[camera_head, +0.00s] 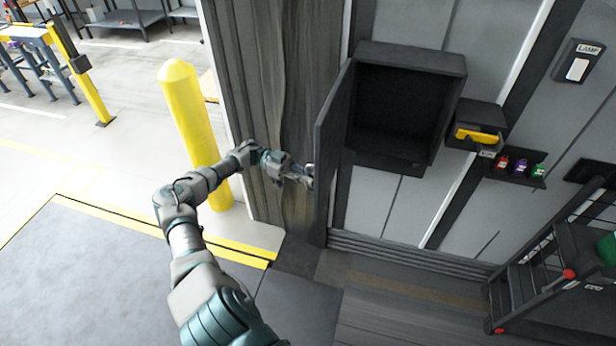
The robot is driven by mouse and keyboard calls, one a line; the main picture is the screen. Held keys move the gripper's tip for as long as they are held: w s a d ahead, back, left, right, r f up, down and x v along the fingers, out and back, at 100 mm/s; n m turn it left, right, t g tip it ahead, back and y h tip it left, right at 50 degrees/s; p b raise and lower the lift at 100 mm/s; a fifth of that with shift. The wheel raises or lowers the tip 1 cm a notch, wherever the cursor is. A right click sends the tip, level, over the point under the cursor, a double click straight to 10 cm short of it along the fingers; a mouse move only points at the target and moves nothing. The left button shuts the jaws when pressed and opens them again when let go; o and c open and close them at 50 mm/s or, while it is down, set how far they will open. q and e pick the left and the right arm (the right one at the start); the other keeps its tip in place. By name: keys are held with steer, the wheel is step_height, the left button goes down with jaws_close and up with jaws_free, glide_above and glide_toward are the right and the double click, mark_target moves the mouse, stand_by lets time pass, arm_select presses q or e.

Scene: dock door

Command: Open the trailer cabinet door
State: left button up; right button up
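The trailer cabinet (412,57) is a dark grey box on the grey wall, with an empty-looking dark interior. Its door (332,135) stands swung open to the left, seen nearly edge-on. My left arm reaches up from the bottom of the view. My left gripper (302,175) is at the left, outer side of the door, close to its lower part. It is small here, and I cannot tell whether its fingers touch or grip anything. Any handle on the door is hidden or too small to make out. My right gripper is not in view.
A yellow bollard (188,120) stands left of my forearm. A dark curtain-like panel (275,90) hangs behind my gripper. Right of the cabinet are a yellow-handled box (478,135), a rack of coloured items (520,168), a lamp switch (577,68) and black steps (530,285).

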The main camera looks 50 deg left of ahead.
arm_select(q)
steer(key=o, duration=0.4)
steer(key=shift+a+r, duration=0.2)
steer(key=shift+r, duration=0.05)
steer(key=shift+a+f, duration=0.25)
steer(key=shift+a, duration=0.2)
steer(key=shift+v, duration=3.75)
steer(key=shift+d+f, duration=0.1)
steer(key=shift+d, duration=0.1)
